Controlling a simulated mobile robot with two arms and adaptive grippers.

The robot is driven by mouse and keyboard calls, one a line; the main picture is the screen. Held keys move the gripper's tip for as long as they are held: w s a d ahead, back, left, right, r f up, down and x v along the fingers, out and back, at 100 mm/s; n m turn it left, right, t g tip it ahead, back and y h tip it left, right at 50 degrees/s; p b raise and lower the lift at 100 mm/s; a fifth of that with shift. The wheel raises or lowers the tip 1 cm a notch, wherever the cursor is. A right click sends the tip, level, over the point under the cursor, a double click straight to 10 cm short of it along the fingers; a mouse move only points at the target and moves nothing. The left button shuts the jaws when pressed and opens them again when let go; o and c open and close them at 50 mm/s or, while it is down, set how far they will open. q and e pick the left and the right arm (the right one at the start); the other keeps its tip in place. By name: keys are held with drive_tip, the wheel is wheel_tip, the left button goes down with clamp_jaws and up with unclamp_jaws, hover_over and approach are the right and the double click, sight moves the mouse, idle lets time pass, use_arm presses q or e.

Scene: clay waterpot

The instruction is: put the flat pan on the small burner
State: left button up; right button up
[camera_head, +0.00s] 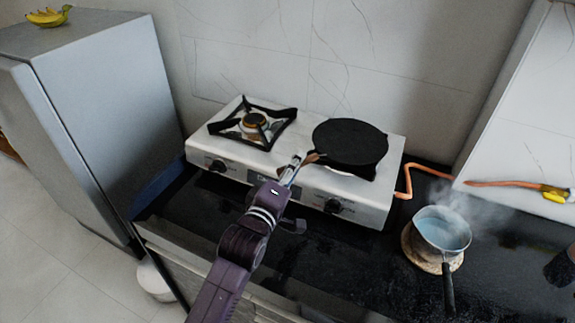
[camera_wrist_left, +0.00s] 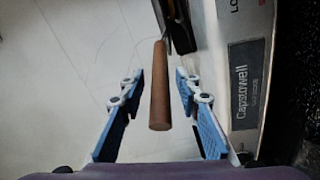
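The flat pan (camera_head: 350,141) is black and round and sits on the right burner of the white two-burner stove. Its brown handle points towards the front left; the handle also shows in the left wrist view (camera_wrist_left: 159,90). The small burner (camera_head: 254,122), on the left, is bare, with a black pan support around it. My left gripper (camera_head: 292,172) is at the handle, over the stove's front edge. In the left wrist view its blue fingers stand apart on both sides of the handle, with gaps. My right gripper cannot be made out.
A steaming pot (camera_head: 442,230) of water stands on a round mat on the black counter (camera_head: 345,262), right of the stove. An orange hose (camera_head: 408,180) runs behind it. A grey fridge (camera_head: 95,95) stands left. A dark thing (camera_head: 562,268) is cut off at the right edge.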

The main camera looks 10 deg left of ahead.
use_arm(q)
drive_tip(key=shift+r, duration=0.25)
drive_tip(key=b+v, duration=0.1)
drive_tip(key=v, duration=1.1)
drive_tip(key=shift+b, duration=0.35)
drive_tip(key=shift+f, duration=0.1)
